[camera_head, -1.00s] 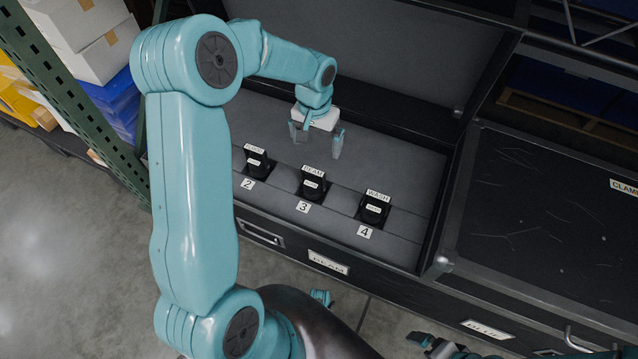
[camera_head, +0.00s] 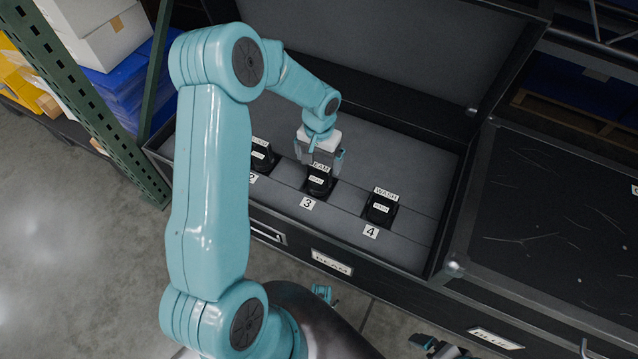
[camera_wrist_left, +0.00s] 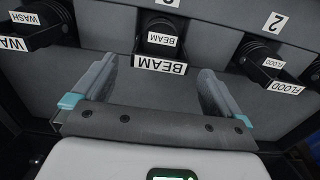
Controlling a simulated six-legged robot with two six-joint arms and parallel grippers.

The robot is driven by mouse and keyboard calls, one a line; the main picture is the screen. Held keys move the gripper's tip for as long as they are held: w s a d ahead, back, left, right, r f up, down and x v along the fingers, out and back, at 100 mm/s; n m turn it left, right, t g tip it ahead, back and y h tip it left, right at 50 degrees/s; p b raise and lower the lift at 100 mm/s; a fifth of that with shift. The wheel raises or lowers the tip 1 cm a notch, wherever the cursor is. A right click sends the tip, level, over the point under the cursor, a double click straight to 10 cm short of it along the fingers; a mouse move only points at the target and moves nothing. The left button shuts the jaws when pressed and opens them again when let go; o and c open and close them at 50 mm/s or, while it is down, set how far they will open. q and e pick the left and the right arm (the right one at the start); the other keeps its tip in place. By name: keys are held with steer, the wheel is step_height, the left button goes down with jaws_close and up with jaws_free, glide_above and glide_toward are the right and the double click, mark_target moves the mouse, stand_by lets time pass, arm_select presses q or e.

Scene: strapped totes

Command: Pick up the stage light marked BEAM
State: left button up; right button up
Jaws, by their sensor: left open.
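The stage light marked BEAM (camera_head: 319,181) is a small black light in the slot labelled 3 of the grey-lined case (camera_head: 400,149). It also shows in the left wrist view (camera_wrist_left: 161,38), with BEAM labels on it, ahead of the fingers and roughly midway between them. My left gripper (camera_head: 319,163) is open and empty, just above and behind the BEAM light, its fingers pointing down. In the left wrist view the two fingers (camera_wrist_left: 155,80) are spread wide, and nothing is between them. I cannot tell whether a finger touches the light. My right gripper cannot be made out clearly.
A light marked WASH (camera_head: 381,207) stands in slot 4 on the right. Another light (camera_head: 263,156) stands in slot 2 on the left; the left wrist view marks it FLOOD (camera_wrist_left: 262,62). The raised lid (camera_head: 400,60) is behind. A closed black case (camera_head: 560,230) is at right.

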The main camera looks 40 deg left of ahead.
mark_target(319, 166)
arm_select(q)
step_height(319, 166, down, 4)
steer(key=shift+f+b, duration=0.25)
steer(key=shift+b, duration=0.3)
steer(key=shift+s+r, duration=0.1)
steer(key=shift+c, duration=0.9)
steer(key=c, duration=1.5)
jaws_close()
steer(key=shift+r, duration=0.1)
